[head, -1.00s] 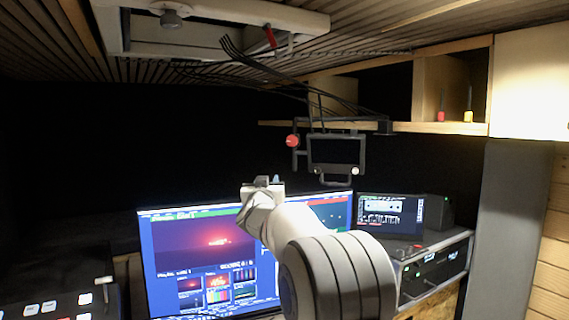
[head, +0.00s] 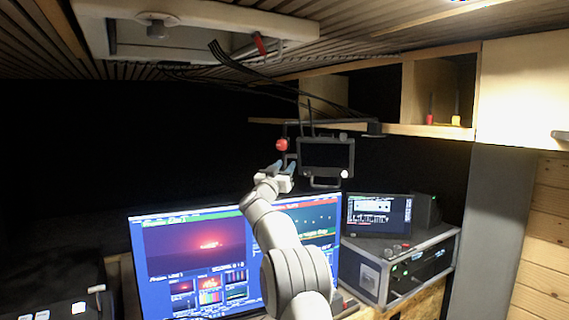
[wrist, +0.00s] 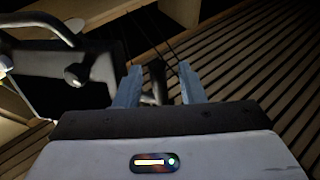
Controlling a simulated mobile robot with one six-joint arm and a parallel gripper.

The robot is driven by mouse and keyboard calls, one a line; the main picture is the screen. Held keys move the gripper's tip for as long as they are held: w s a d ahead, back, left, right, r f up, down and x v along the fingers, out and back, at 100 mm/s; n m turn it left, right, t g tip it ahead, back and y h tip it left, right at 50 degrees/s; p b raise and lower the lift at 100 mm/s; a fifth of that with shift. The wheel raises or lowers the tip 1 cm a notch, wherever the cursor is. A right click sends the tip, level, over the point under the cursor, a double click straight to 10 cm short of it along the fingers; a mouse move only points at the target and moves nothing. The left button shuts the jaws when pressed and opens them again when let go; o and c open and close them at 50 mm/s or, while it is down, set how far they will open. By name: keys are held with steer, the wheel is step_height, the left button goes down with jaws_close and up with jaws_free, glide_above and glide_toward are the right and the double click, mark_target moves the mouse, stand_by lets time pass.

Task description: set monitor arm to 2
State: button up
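A small dark monitor (head: 326,154) hangs on a black arm (head: 330,125) below the wooden shelf, with a red knob (head: 282,145) at its left and a pale knob at its lower right corner. My gripper (head: 277,168) is just below the red knob in the head view, left of the monitor's lower edge. In the wrist view my gripper (wrist: 158,88) has its two fingers apart, with a dark part between them in the picture; I cannot tell whether it touches them. The monitor (wrist: 50,70) shows at the upper left there. No setting numbers are readable.
A large lit screen (head: 200,260) stands behind my arm. A smaller screen (head: 378,216) sits on a rack case (head: 400,265) at right. Black cables (head: 290,88) run from the ceiling hatch to the shelf (head: 415,129). Dark open room lies left.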

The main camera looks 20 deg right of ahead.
steer(key=shift+w+d, duration=0.15)
steer(key=shift+c, duration=0.2)
jaws_close()
stand_by(0.4)
